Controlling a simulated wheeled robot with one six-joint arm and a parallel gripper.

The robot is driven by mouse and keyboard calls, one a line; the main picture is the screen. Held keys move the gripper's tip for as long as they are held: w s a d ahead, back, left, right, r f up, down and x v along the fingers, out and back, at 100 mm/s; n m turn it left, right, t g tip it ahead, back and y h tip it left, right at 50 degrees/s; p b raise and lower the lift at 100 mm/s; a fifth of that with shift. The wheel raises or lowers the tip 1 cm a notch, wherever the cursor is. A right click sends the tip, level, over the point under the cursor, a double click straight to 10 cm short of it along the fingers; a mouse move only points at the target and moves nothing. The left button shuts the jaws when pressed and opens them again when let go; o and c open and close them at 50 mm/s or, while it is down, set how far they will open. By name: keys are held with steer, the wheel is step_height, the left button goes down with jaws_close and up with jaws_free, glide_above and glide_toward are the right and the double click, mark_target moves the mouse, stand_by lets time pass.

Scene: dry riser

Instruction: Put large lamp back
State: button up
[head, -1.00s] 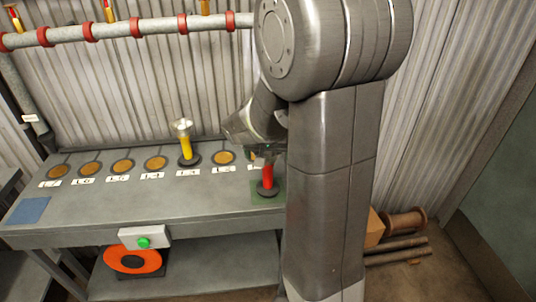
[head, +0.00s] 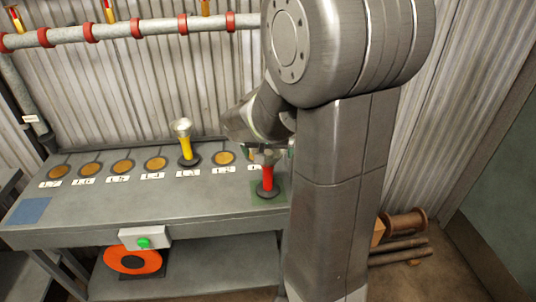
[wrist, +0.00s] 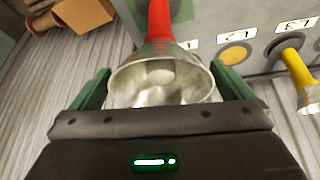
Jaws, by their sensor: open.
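A red lamp (head: 267,178) stands upright on a green square pad (head: 257,194) at the right end of the bench. In the wrist view its flared silver head (wrist: 165,80) lies between the two green fingers of my gripper (wrist: 165,88), which are open, with its red body beyond. In the head view my gripper (head: 268,149) is at the lamp's top, partly hidden by my arm. A yellow lamp (head: 185,146) with a clear or silvery head stands on the L3 spot; it also shows in the wrist view (wrist: 299,72). Which lamp is the large one is not marked.
The bench (head: 150,205) has a row of round orange-brown spots with labels; the L2 spot (head: 224,158) is bare. A blue square (head: 30,210) lies at the left. A green button box (head: 145,238) is on the front edge. A pipe runs along the wall behind.

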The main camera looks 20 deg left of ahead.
steer(key=v, duration=1)
